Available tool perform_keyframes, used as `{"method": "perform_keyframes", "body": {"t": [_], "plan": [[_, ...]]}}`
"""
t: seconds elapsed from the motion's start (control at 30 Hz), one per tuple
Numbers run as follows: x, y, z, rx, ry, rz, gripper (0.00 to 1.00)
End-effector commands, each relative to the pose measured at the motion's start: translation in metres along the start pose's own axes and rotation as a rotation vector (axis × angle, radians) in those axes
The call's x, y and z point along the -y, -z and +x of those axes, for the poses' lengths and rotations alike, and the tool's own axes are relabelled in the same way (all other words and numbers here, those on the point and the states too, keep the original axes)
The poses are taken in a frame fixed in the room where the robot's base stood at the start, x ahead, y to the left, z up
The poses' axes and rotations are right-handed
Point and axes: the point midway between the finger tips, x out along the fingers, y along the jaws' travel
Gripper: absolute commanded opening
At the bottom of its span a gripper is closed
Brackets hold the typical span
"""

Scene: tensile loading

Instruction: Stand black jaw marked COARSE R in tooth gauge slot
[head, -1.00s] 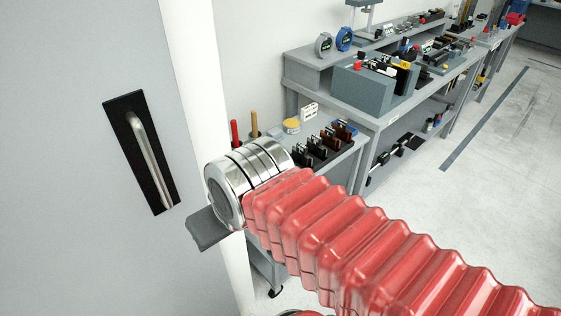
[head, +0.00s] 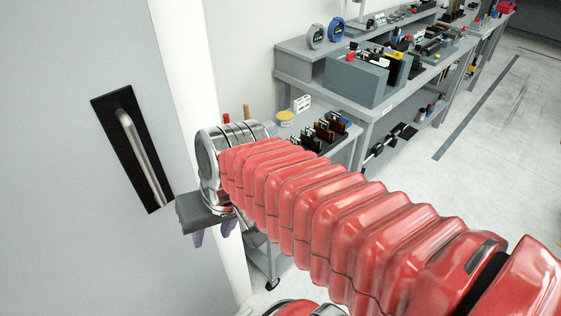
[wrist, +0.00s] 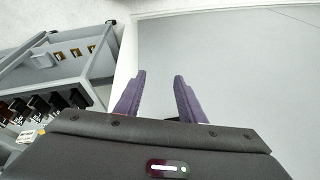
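My gripper (head: 213,232) hangs beside the white column, left of the cart, with two purple fingers pointing down. In the wrist view my gripper (wrist: 159,75) is open, with a clear gap and nothing between the fingers. Several black and brown jaws (head: 318,136) stand in a row on the small cart. Black jaws also show at the left of the wrist view (wrist: 32,104), well away from the fingers. No COARSE R marking is readable, so I cannot tell which jaw it is. I cannot make out the tooth gauge slot.
The grey cart (head: 356,139) also holds a yellow-topped round tin (head: 285,117). A grey workbench (head: 397,95) with a large block (head: 356,82) stands behind it. A pale panel with a handle (head: 140,150) is close on the left. Open floor lies at the right.

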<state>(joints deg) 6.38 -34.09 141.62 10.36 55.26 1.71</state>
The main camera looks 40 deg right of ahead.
Motion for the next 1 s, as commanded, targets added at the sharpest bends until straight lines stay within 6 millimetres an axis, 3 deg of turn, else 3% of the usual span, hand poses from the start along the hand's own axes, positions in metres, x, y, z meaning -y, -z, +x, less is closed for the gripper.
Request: {"method": "perform_keyframes", "body": {"t": [0.47, 0.77, 1.0], "plan": [[-0.006, 0.016, 0.051, 0.306, 0.265, 0.599, 0.36], [-0.024, 0.051, 0.073, 0.424, 0.485, 0.983, 0.36], [-0.058, 0.087, 0.088, 0.469, 0.688, 1.287, 0.36]]}}
